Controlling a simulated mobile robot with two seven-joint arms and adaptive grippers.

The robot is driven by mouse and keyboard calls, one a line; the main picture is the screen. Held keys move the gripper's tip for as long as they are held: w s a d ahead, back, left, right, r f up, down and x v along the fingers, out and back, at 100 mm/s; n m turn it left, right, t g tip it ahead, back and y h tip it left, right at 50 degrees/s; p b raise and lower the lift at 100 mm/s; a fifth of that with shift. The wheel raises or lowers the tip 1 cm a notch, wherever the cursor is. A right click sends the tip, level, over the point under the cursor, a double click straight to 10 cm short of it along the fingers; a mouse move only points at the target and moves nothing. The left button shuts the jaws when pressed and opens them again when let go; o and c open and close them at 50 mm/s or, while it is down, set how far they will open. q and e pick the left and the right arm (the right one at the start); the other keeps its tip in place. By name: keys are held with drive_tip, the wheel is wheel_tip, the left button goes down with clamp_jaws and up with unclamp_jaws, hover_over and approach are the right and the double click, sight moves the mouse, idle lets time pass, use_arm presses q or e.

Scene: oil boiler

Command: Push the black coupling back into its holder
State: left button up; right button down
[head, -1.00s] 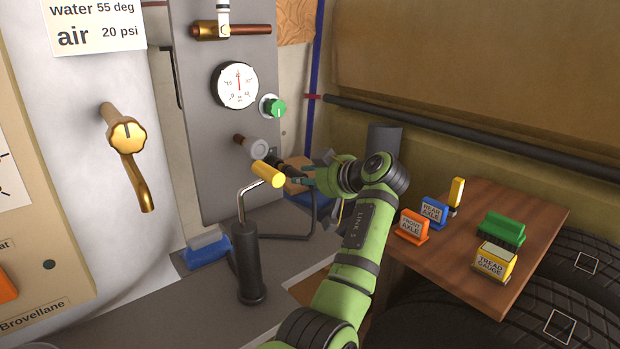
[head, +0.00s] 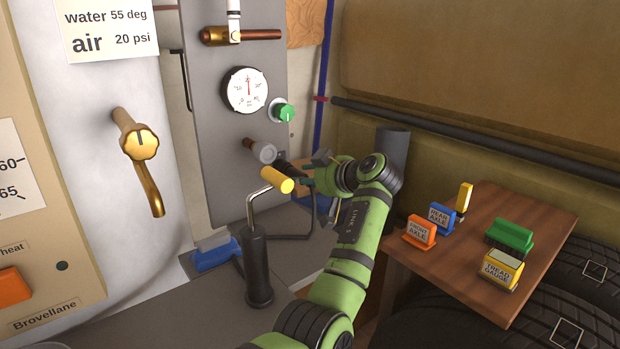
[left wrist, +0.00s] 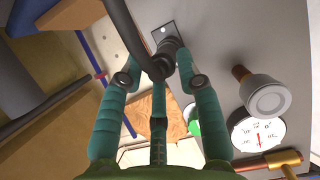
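The black coupling (left wrist: 170,53) shows in the left wrist view at the grey panel, against a small square plate (left wrist: 160,34). I cannot tell how far it sits in its holder. A black hose (left wrist: 121,32) runs to it. My left gripper (left wrist: 160,78) has its teal fingers spread around the coupling. The right finger is close to it, and the left finger stands apart from it. In the head view my left gripper (head: 309,176) is at the panel's lower right, and the coupling is mostly hidden there. My right gripper is not in view.
A grey round knob (head: 263,152), a gauge (head: 246,90) and a green knob (head: 284,112) are on the panel. A wooden table (head: 545,225) with several coloured blocks is at the right.

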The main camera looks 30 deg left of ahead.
use_arm(q)
drive_tip(key=shift+o, duration=0.3)
drive_tip(key=shift+d, duration=0.15)
drive_tip(key=v, duration=1.1)
drive_tip(key=shift+s+d, duration=0.2)
drive_tip(key=shift+d, duration=0.05)
drive_tip(key=shift+r, duration=0.15)
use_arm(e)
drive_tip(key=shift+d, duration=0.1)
